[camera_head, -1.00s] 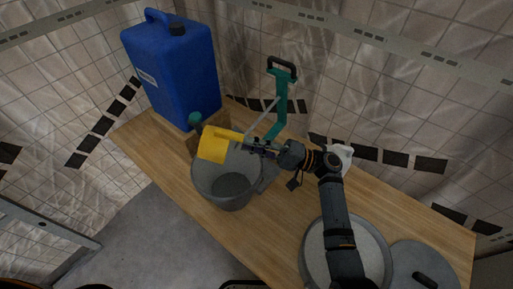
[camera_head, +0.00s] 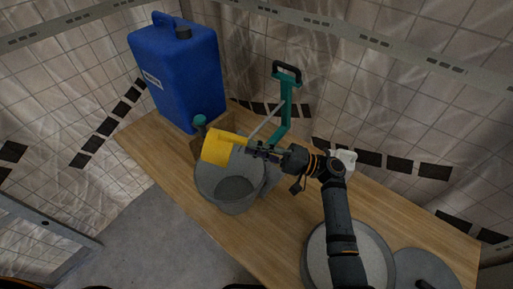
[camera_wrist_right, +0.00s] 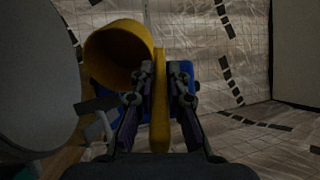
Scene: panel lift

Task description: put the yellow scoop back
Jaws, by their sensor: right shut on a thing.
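The yellow scoop (camera_head: 217,147) is in the air above the back rim of a grey pot (camera_head: 208,184) in the head view. My right gripper (camera_head: 252,148) is shut on the scoop's handle. In the right wrist view the scoop (camera_wrist_right: 118,52) shows its round open cup, and its handle runs down between the fingers of my right gripper (camera_wrist_right: 158,100). The scoop's cup looks empty there. My left gripper is not in view.
A blue canister (camera_head: 180,75) stands at the back left of the wooden table (camera_head: 150,148). A teal-handled tool (camera_head: 287,100) stands behind the pot. A second round container (camera_head: 385,260) and a grey lid (camera_head: 415,268) are at the right. A white crumpled thing (camera_head: 346,157) lies behind my arm.

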